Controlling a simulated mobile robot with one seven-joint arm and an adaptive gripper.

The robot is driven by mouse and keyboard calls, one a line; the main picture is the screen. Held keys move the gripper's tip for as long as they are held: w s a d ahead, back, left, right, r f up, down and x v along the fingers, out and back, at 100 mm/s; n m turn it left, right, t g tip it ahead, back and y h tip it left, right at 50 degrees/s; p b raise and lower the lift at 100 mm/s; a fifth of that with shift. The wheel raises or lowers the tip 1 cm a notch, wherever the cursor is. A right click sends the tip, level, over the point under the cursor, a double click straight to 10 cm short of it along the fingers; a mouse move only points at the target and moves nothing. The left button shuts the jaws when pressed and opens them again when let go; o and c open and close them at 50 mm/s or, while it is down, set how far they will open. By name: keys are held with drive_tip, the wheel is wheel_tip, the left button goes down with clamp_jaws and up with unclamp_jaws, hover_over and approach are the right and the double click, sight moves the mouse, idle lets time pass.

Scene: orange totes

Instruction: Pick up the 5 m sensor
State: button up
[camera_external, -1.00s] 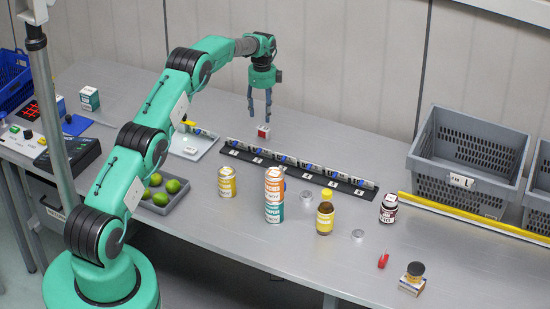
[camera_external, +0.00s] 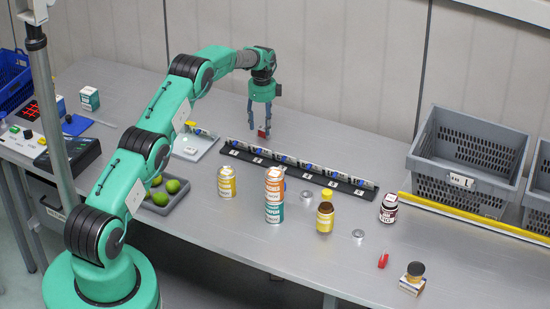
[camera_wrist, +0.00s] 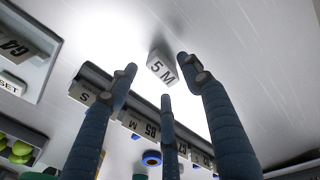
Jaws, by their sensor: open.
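In the wrist view my gripper (camera_wrist: 158,76) has three blue fingers spread, with the block between and just beyond the tips. I cannot tell whether any finger touches it. The fingers partly hide the block in the external view.
A black rail (camera_external: 232,154) with several labelled modules lies just in front. A pale tray (camera_external: 193,148) is at left. Cans and bottles (camera_external: 274,195) stand nearer the front edge. A grey tote (camera_external: 468,180) stands at right. The table behind the sensor is clear.

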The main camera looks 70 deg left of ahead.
sight(262, 129)
drive_tip(key=shift+f, duration=1.6)
clamp_jaws()
